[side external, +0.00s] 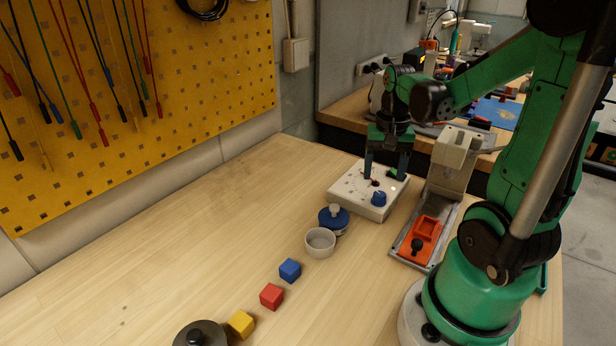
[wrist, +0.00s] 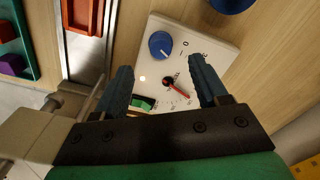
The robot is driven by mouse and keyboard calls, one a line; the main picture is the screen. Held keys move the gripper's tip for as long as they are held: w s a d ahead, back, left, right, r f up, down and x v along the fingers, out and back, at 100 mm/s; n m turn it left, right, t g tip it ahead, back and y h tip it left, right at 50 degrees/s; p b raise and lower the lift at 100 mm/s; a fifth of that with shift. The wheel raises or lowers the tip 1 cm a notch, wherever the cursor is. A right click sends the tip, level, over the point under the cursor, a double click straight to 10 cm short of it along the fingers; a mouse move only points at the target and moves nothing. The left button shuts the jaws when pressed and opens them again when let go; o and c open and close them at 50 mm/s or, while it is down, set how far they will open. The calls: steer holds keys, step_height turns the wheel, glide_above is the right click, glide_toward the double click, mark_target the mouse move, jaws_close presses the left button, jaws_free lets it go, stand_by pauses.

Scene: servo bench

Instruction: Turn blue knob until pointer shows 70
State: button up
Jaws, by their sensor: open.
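The white servo box (side external: 349,197) stands on the bench in front of my arm. Its blue knob (side external: 379,198) is near the front corner and also shows in the wrist view (wrist: 160,44), with a light mark on it. A red pointer (wrist: 177,84) lies over a printed dial in the wrist view; the scale numbers there are too small to read. My gripper (side external: 385,180) is above the box, fingers pointing down. In the wrist view its fingers (wrist: 160,80) are wide apart and empty, with the pointer between them and the blue knob beyond them.
A blue round object (side external: 334,217) and a white bowl (side external: 320,242) stand near the box. Blue (side external: 290,270), red (side external: 271,296) and yellow (side external: 241,324) cubes lie farther forward. A metal stand with an orange tray (side external: 426,229) is right of the box. The bench's left side is clear.

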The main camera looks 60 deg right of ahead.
mark_target(380, 194)
steer(key=shift+f, duration=2.45)
jaws_close()
